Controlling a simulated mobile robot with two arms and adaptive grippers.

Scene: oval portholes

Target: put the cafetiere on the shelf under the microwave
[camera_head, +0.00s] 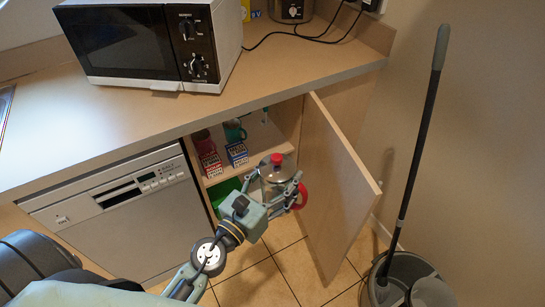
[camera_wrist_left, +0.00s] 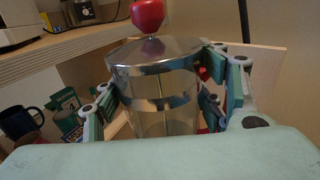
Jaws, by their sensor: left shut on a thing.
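The cafetiere (camera_head: 277,172) is a clear glass pot with a metal lid, a red knob and a red handle. My left gripper (camera_head: 275,195) is shut around its body and holds it upright in front of the open cupboard. In the left wrist view the cafetiere (camera_wrist_left: 155,80) stands between the two fingers of my left gripper (camera_wrist_left: 165,105). The shelf (camera_head: 256,147) is inside the cupboard, below the counter, just behind and left of the cafetiere. The microwave (camera_head: 150,45) stands on the counter above. My right gripper does not show.
Small boxes (camera_head: 237,153) and mugs (camera_head: 234,130) stand on the shelf's left and middle; its right part looks clear. The cupboard door (camera_head: 335,180) is open to the right of the cafetiere. A dishwasher (camera_head: 120,210) is at left, a mop bucket (camera_head: 405,280) at right.

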